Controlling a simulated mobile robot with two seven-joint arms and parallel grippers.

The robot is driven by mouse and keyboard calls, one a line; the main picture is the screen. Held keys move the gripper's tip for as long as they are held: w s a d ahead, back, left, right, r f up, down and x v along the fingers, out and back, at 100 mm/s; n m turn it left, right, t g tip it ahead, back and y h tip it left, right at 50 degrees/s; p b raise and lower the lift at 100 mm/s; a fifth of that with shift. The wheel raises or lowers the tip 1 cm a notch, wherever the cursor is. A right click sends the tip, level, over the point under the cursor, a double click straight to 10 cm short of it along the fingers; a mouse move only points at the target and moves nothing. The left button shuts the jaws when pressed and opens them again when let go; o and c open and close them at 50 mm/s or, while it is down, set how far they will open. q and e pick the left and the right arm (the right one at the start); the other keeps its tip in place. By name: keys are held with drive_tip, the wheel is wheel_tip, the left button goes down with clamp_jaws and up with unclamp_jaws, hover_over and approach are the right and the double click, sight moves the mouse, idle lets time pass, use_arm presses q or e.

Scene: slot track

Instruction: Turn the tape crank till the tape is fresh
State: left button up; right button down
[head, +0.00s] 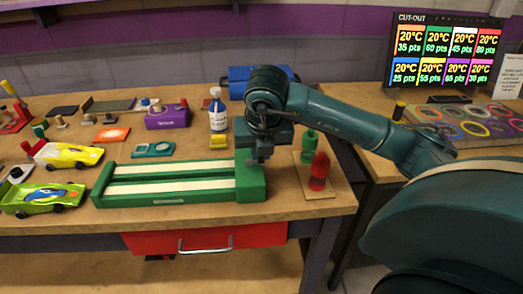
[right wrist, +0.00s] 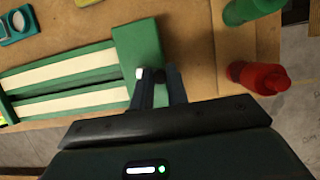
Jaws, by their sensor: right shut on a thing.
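The green tape bed (head: 170,202) with two pale tape strips (head: 170,186) lies near the table's front edge. A taller green block (head: 251,183) forms its right end, and this block also shows in the right wrist view (right wrist: 137,45). My right gripper (head: 262,155) is over this block, pointing down. In the right wrist view its fingers (right wrist: 159,95) are shut on the tape crank, at the block's near edge. A small white-tipped dark part of the crank (right wrist: 142,73) shows beside the fingers; the rest is hidden. My left gripper is out of view.
A red bottle (head: 319,170) and a green bottle (head: 308,145) stand close right of the block. Toy cars, one yellow (head: 68,155) and one green (head: 42,197), sit at the left. A blue-and-white bottle (head: 218,112) and a purple box (head: 167,118) stand behind.

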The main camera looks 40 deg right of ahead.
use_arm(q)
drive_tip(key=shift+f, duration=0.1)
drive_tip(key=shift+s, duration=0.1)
use_arm(e)
drive_tip(key=c, duration=1.4)
unclamp_jaws()
drive_tip(key=shift+o, duration=0.2)
drive_tip(key=shift+r, duration=0.15)
